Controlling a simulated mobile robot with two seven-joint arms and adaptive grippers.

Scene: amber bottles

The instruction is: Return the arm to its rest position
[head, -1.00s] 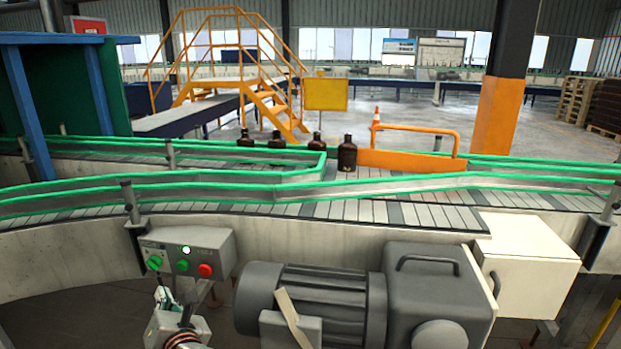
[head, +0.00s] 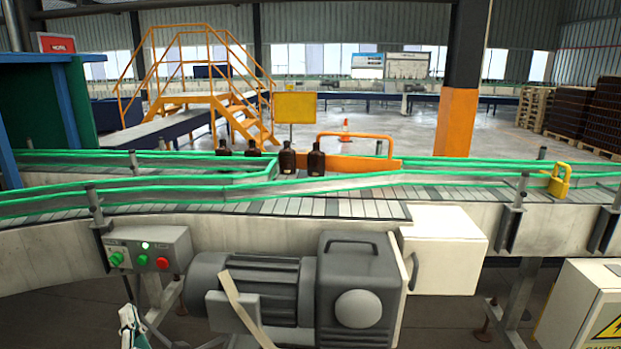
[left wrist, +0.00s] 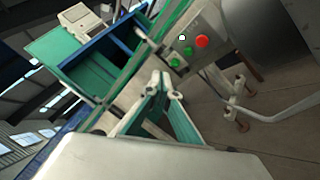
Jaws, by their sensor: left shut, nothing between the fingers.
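My left gripper (head: 131,318) is at the bottom left of the head view, below the control box (head: 148,250), touching nothing that I can see. In the left wrist view its two fingers come together at the tips (left wrist: 161,80), with nothing between them. The control box, with a green knob (head: 117,258), a green button (head: 142,261) and a red button (head: 163,263), also shows in that view (left wrist: 207,22), apart from the fingers. My right gripper is in neither view.
A grey motor (head: 255,285) and a white box (head: 440,250) stand right of the gripper, below the conveyor (head: 300,206). Several amber bottles (head: 287,161) stand upright on the belt.

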